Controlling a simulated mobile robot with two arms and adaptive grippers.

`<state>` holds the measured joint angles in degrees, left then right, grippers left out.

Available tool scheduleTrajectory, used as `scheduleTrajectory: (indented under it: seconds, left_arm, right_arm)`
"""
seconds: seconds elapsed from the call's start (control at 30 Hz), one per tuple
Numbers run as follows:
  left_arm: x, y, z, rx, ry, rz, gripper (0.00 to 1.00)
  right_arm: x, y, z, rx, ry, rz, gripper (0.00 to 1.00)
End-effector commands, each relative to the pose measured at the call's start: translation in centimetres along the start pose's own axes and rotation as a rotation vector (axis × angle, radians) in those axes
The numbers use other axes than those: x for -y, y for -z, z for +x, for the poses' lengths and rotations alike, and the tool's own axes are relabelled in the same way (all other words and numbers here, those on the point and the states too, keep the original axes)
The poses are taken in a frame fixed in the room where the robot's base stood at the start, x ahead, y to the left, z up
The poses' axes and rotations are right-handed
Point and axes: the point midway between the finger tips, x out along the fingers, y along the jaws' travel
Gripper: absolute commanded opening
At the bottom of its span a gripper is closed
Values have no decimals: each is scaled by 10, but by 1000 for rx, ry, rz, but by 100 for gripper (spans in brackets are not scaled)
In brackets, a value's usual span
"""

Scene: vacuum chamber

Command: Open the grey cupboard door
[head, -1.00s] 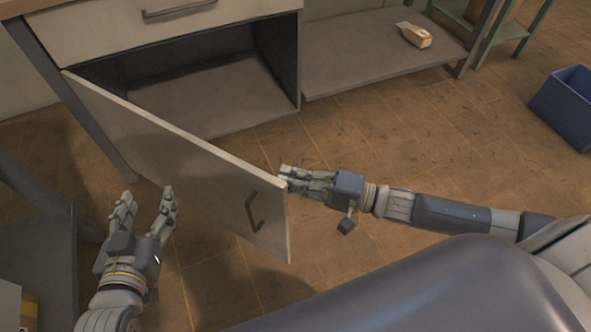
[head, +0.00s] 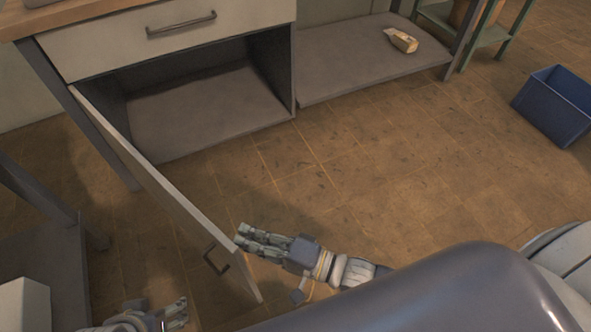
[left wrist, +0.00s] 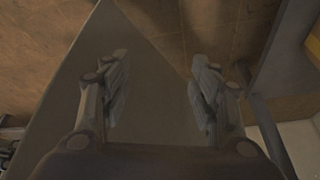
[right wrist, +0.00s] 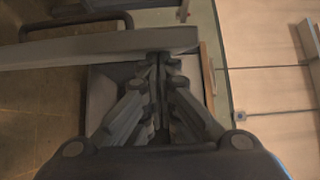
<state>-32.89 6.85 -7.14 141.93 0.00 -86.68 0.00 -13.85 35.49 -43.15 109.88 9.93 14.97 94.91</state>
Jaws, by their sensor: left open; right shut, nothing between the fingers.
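The grey cupboard door (head: 165,195) stands swung well out from the cupboard (head: 205,105), hinged at its left side, so the inside shows empty. Its dark handle (head: 215,260) is on the outer face near the free edge. My right gripper (head: 240,236) is shut and empty, its fingertips at the inner side of the door near the free edge; in the right wrist view the fingertips (right wrist: 160,60) are close to the door panel, contact unclear. My left gripper (head: 182,312) is low at the bottom left, partly cut off; in the left wrist view its fingers (left wrist: 160,90) are apart and empty.
A drawer (head: 170,35) with a handle is above the opening. A low shelf (head: 350,75) to the right bears a small tape dispenser (head: 402,40). A blue bin (head: 555,105) stands on the floor at right. The floor before the cupboard is clear.

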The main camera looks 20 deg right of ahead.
Motion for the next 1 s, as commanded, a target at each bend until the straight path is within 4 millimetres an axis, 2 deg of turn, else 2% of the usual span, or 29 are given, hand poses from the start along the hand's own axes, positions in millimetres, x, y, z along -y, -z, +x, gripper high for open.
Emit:
scheduleTrajectory:
  seconds: [0.1, 0.3, 0.5, 0.63, 1.0]
  left_arm:
    - [1, -9, -7, 48, 2, -2, 56]
    - [2, -15, -8, 75, 3, -2, 56]
    - [2, -14, -8, 76, 3, -2, 56]
    - [2, -14, -7, 78, 4, -2, 56]
    - [1, -12, -8, 71, 1, -2, 56]
  right_arm:
    - [2, -31, 10, -2, 1, 6, 0]
    - [1, -78, 28, -3, 0, 6, 0]
    - [3, -110, 42, -1, 1, -1, 0]
    - [4, -117, 45, -1, 0, -3, 0]
    - [3, -117, 44, 0, 0, -4, 0]
